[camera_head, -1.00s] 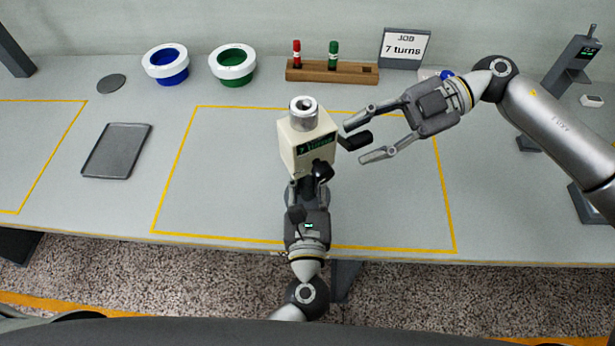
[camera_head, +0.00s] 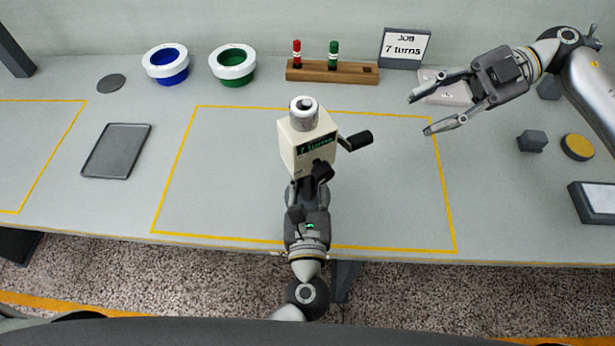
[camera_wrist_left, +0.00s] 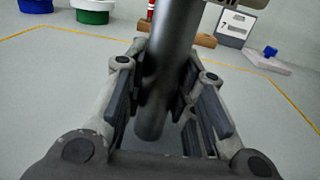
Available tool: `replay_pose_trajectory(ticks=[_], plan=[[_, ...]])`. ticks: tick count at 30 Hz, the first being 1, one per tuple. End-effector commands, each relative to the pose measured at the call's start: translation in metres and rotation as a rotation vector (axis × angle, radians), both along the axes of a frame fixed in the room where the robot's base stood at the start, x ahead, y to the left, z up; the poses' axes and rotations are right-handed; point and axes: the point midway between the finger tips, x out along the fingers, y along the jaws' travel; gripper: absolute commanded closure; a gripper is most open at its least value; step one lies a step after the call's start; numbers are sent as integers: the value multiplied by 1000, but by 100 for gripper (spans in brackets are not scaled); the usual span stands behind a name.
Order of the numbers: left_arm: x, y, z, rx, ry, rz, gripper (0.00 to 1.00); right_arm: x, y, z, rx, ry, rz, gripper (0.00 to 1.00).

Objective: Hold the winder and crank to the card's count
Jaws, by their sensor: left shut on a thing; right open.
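The cream winder (camera_head: 303,143) stands upright inside the yellow outline, with a grey spindle top and a green display reading "7 turns". Its crank with a black knob (camera_head: 361,140) points to the right. My left gripper (camera_head: 311,185) is shut on the winder's dark handle, which also shows between the fingers in the left wrist view (camera_wrist_left: 160,80). My right gripper (camera_head: 420,113) is open and empty, to the right of the crank and apart from it. The job card (camera_head: 404,46) at the back reads "7 turns".
A wooden rack (camera_head: 333,72) holds a red and a green spool. A blue bin (camera_head: 166,66) and a green bin (camera_head: 233,68) stand at the back left. A dark tray (camera_head: 116,151) lies left. A grey block (camera_head: 532,141) and a yellow-topped disc (camera_head: 577,147) lie right.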

Motion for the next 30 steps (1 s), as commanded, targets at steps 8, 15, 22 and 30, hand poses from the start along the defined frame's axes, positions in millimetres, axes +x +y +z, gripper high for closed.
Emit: replay_pose_trajectory(ticks=[8, 15, 22, 30], plan=[[-1, 0, -6, 2, 12, -1, 100, 1, -4, 1, 1, 0, 1, 58], [-1, 0, -4, 1, 8, -1, 52, 1, -4, 1, 1, 0, 1, 58], [0, 0, -2, 1, 4, -1, 50, 1, -4, 1, 1, 0, 0, 58], [-17, -2, -2, 2, 5, -3, 50, 1, -3, 1, 1, 0, 0, 58]])
